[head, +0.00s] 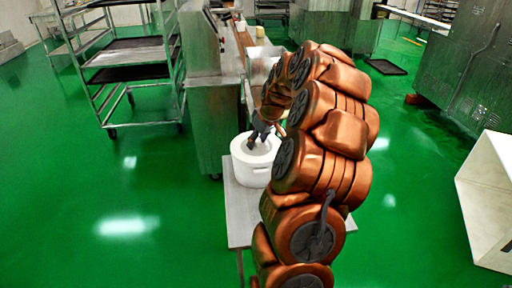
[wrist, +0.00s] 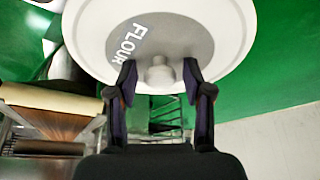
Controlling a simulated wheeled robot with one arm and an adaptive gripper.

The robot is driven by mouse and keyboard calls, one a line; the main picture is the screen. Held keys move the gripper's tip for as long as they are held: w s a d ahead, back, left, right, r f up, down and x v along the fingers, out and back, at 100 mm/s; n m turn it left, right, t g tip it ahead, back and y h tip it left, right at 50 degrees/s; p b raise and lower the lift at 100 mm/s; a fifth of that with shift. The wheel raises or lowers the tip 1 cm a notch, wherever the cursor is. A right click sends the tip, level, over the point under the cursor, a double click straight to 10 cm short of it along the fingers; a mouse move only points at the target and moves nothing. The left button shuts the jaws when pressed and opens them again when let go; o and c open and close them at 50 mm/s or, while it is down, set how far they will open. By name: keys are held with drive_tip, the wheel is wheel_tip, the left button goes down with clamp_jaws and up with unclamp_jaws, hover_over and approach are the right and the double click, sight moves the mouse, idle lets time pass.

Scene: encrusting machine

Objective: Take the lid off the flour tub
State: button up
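The white flour tub (head: 253,172) stands on a small table in the head view, below the end of my arm. In the wrist view its round lid (wrist: 190,38) fills the top, with a grey centre marked FLOUR and a pale knob (wrist: 159,75) in the middle. The lid is on the tub. My gripper (wrist: 160,66) is open, with one dark finger on each side of the knob and gaps showing between. I cannot tell how far the fingertips are above the lid. In the head view my gripper (head: 257,137) partly hides the lid.
The small table (head: 238,215) stands against a steel machine (head: 213,115). A rack with dark trays (head: 128,57) is at the left. A white open box-like thing (head: 487,200) is at the right. Green floor is clear on the left.

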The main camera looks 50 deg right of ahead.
clamp_jaws()
idle(0.3)
